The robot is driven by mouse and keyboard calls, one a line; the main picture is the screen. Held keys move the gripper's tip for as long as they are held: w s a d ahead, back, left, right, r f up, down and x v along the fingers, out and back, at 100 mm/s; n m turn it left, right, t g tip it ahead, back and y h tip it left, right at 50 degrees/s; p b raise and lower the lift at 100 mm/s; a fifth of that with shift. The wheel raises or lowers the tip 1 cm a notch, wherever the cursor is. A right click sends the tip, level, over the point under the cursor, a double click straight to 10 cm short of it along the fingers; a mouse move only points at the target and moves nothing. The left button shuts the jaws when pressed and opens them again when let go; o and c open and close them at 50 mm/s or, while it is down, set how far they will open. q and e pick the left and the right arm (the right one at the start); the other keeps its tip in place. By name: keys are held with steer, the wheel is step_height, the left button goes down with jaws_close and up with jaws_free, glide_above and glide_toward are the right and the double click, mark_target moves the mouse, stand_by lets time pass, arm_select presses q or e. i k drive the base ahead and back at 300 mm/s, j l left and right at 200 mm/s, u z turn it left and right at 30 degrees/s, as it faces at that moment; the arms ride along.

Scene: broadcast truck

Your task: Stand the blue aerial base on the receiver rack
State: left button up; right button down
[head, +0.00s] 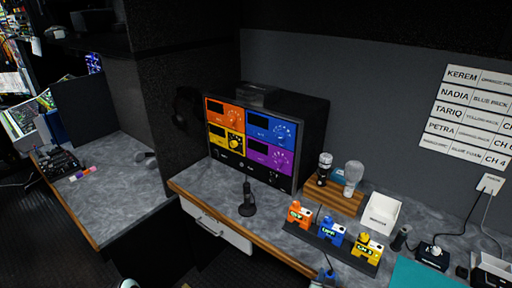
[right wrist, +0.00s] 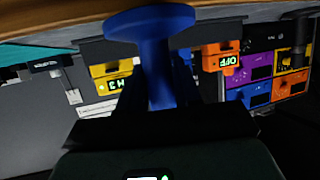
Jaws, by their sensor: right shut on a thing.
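The blue aerial base (right wrist: 155,60), a round disc on a stem, is between the two fingers of my right gripper (right wrist: 158,85) in the right wrist view. The gripper is shut on its stem. In the head view my right gripper (head: 326,280) shows only in part at the bottom edge, in front of the desk. The receiver rack (head: 300,136) stands upright on the desk, well away from the gripper, with orange, blue, yellow and purple panels. Its top is dark, with a dark box-like shape (head: 259,94) at the back.
A dark tray (head: 318,244) with orange, blue and yellow packs lies near the desk's front edge. A small microphone (head: 247,200) stands before the rack.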

mark_target(293, 113)
steer(key=i+j, duration=0.15)
steer(key=j, duration=0.2)
steer(key=i+j, duration=0.15)
steer(key=j, duration=0.15)
steer(key=i+j, duration=0.15)
steer(key=j, duration=0.2)
steer(key=i+j, duration=0.15)
steer(key=j, duration=0.2)
steer(key=i+j, duration=0.15)
steer(key=j, duration=0.2)
